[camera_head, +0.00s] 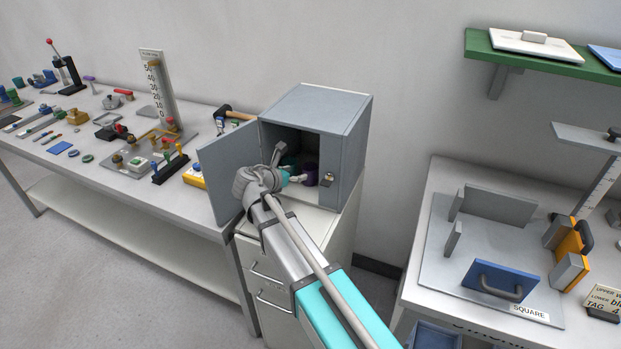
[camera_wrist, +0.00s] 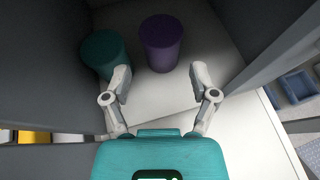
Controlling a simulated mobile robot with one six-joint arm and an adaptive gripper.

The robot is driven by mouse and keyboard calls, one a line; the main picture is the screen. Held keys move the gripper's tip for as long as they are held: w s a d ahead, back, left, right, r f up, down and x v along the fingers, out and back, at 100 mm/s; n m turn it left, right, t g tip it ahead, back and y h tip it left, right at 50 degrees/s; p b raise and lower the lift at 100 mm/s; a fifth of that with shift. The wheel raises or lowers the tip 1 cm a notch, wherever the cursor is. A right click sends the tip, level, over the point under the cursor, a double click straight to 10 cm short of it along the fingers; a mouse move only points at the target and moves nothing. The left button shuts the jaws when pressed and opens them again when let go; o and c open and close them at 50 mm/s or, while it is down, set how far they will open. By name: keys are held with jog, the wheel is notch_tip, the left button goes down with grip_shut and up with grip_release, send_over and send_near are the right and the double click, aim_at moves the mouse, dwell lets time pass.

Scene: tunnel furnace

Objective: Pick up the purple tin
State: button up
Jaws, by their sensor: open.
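The purple tin (camera_wrist: 161,44) stands upright inside the grey cabinet (camera_head: 338,112), and its top and front side show in the wrist view. In the head view only a small part of the tin (camera_head: 311,173) shows in the dark opening, past my gripper (camera_head: 296,179). In the wrist view my gripper (camera_wrist: 161,84) is open and empty. Its two fingers point into the cabinet, with the purple tin ahead of and between them, apart from both. A teal tin (camera_wrist: 105,54) stands just left of the purple tin, close to the left finger.
The cabinet door (camera_head: 226,172) is swung open to the left, and the cabinet's side wall is close on the right. The cabinet sits on a white drawer unit (camera_head: 283,290). A bench (camera_head: 60,158) with many tools stands left; another table (camera_head: 437,195) stands right.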

aim_at(312, 169)
jog(key=shift+b+x, duration=0.5)
jog(key=shift+x, duration=1.35)
jog(key=shift+b+x, duration=0.95)
jog(key=shift+x, duration=1.65)
jog(key=c, duration=0.9)
